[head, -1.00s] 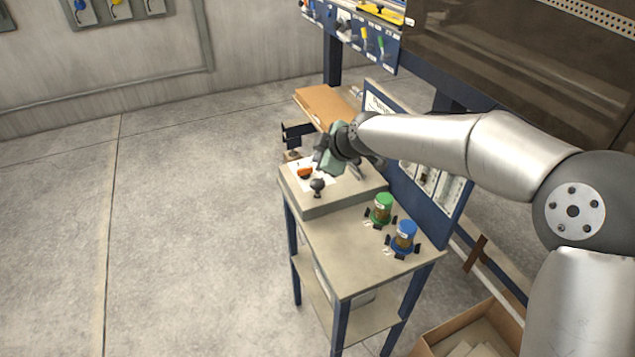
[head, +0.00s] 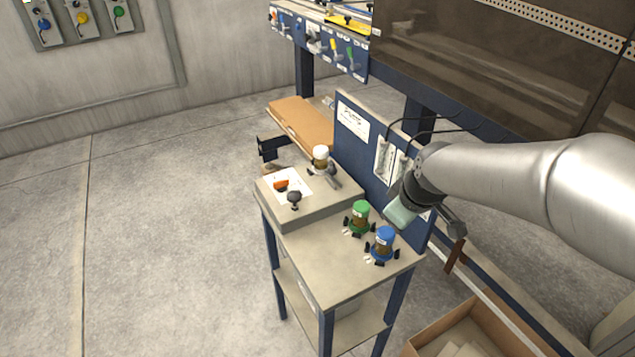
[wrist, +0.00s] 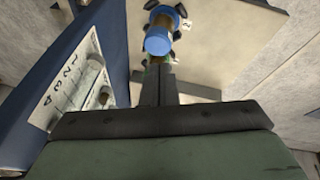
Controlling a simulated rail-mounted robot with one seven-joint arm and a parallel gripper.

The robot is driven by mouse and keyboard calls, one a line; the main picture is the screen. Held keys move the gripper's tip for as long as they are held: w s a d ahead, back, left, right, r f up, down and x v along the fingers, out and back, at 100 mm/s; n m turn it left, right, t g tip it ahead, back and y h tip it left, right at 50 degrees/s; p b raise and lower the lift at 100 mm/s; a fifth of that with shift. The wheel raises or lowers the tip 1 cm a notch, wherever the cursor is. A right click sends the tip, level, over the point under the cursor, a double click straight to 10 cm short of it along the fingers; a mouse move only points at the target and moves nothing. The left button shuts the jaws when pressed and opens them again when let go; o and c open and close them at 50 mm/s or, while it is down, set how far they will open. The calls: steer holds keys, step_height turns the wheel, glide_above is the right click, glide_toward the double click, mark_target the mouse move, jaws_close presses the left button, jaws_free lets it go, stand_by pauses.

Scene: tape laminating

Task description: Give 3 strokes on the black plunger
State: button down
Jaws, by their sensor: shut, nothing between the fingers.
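The black plunger (head: 294,198) appears to be the round black knob upright on the front of a grey raised block (head: 325,207) on the small table. My gripper (head: 400,213) is well to its right, above the table's right side near the blue-capped jar, with nothing held. In the wrist view, my shut fingers (wrist: 158,85) point toward the green-capped jar, which they largely hide. The plunger does not show in the wrist view.
An orange piece (head: 282,185) on white paper sits beside the plunger. A white-capped jar (head: 320,158) stands behind. Green-capped (head: 360,218) and blue-capped (head: 384,243) jars stand in front of the block. A blue upright panel (head: 357,130) edges the table's right side.

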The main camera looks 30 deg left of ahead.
steer(key=s+d+f+m+g+h, duration=0.1)
steer(key=s+d+m, duration=0.6)
steer(key=s+d, duration=0.3)
steer(key=s+d+f+m+g+h, duration=0.1)
steer(key=s+d+m, duration=0.6)
steer(key=d, duration=0.9)
steer(key=s+g, duration=0.1)
steer(key=s, duration=0.2)
steer(key=shift+s+d+h, duration=0.15)
steer(key=shift+d+h, duration=0.05)
steer(key=shift+h, duration=0.2)
steer(key=shift+a+f, duration=0.1)
steer(key=shift+a, duration=0.05)
